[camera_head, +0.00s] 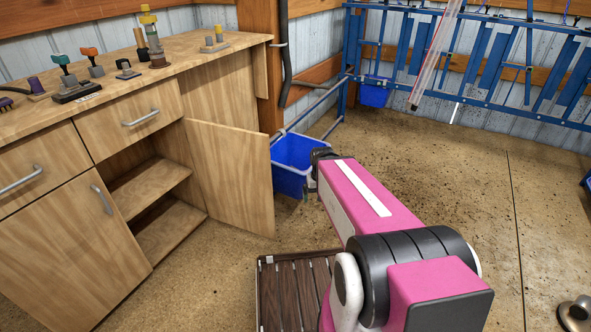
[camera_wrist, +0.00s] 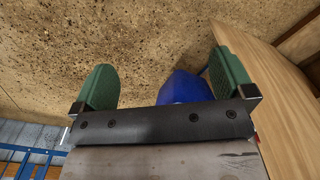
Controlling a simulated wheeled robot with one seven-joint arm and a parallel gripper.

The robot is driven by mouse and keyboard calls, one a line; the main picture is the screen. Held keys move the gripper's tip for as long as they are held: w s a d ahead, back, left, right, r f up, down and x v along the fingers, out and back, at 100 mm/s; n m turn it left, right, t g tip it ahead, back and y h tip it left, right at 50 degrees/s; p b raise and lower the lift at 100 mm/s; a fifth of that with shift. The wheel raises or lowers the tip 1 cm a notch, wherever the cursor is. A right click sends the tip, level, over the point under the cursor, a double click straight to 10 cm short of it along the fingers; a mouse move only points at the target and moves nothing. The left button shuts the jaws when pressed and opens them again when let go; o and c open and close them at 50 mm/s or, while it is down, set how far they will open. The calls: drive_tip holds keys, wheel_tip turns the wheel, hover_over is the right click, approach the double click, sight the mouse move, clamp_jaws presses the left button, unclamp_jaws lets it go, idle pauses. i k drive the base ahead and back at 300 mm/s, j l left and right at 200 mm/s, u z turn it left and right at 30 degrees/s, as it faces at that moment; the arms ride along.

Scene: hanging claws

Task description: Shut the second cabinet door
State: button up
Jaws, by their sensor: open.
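The open cabinet door (camera_head: 230,178) is a light wood panel on the right-hand part of the wooden cabinet. It stands swung out, showing two inner shelves (camera_head: 150,187). The closed door (camera_head: 92,236) beside it has a metal handle. In the wrist view, my gripper (camera_wrist: 165,80) has its two green fingers spread with nothing between them. The open door's panel (camera_wrist: 275,95) fills the right side there, close beside the right finger; I cannot tell whether they touch. In the head view my arm hides most of the gripper, right of the door.
A blue bin (camera_head: 292,163) stands behind the door's free edge and also shows between the fingers (camera_wrist: 183,88). A slatted wooden platform (camera_head: 298,285) lies on the floor below. Small objects stand on the cabinet top (camera_head: 115,80). The floor right of my arm is mostly clear.

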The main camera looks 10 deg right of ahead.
sight(234, 167)
drive_tip(key=u, duration=0.35)
drive_tip(key=i+l+u, duration=0.1)
drive_tip(key=l+u, duration=0.15)
drive_tip(key=u, duration=0.2)
drive_tip(key=l+u, duration=0.3)
drive_tip(key=u, duration=0.15)
drive_tip(key=i+l+u, duration=0.1)
drive_tip(key=l+u, duration=0.2)
drive_tip(key=u, duration=0.15)
drive_tip(key=l+u, duration=0.3)
drive_tip(key=u, duration=0.2)
drive_tip(key=k+l+u, duration=0.1)
drive_tip(key=l, duration=0.3)
drive_tip(key=k+l+u, duration=0.1)
drive_tip(key=l, duration=0.3)
drive_tip(key=k+l+u, duration=0.1)
drive_tip(key=l, duration=0.3)
drive_tip(key=k+l+u, duration=0.1)
drive_tip(key=k+l, duration=0.2)
drive_tip(key=k+l+u, duration=0.1)
drive_tip(key=l, duration=0.35)
drive_tip(key=k+l+u, duration=0.1)
drive_tip(key=k+l, duration=0.3)
drive_tip(key=l, duration=0.2)
drive_tip(key=k+l, duration=0.2)
drive_tip(key=l, duration=0.2)
